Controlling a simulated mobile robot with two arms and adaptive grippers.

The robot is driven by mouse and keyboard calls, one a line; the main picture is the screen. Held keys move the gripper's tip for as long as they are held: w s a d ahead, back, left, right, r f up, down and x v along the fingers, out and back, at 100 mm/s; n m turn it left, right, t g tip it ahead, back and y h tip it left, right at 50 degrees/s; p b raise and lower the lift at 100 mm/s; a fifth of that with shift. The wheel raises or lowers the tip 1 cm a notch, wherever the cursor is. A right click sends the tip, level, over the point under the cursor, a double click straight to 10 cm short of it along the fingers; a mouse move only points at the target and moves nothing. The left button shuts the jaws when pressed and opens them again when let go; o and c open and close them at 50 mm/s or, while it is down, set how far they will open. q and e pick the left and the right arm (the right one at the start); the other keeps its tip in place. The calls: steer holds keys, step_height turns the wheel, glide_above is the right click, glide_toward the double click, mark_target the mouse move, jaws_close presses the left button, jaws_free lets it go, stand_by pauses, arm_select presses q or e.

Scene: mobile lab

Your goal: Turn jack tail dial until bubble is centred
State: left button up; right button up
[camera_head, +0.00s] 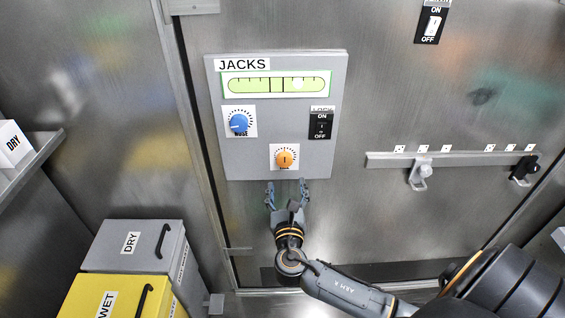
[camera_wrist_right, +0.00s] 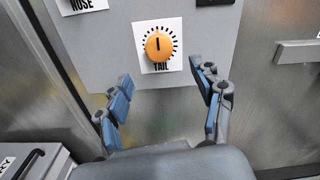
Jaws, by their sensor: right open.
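The JACKS panel (camera_head: 225,145) is a grey plate on the metal wall. Its green level vial (camera_head: 250,85) has centre marks, and a pale bubble (camera_head: 298,83) sits right of them. The orange tail dial (camera_head: 285,158) is at the bottom of the panel, its pointer line about upright. The right wrist view shows this dial (camera_wrist_right: 158,46) with the label TAIL below it. My right gripper (camera_head: 287,186) is open and empty just below the dial, its fingers pointing up towards it and apart from it. The fingers (camera_wrist_right: 160,82) also show in the right wrist view. My left gripper is not in view.
A blue nose dial (camera_head: 239,122) and a lock switch (camera_head: 320,125) share the panel. A rail (camera_head: 450,159) with latches is at right. Grey DRY (camera_head: 131,242) and yellow WET (camera_head: 105,303) boxes stand lower left. A shelf (camera_head: 30,165) is at far left.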

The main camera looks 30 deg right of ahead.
mark_target(285, 162)
steer(key=p+x, duration=0.1)
steer(key=x, duration=0.8)
steer(key=shift+w, duration=0.3)
steer(key=c, duration=1.1)
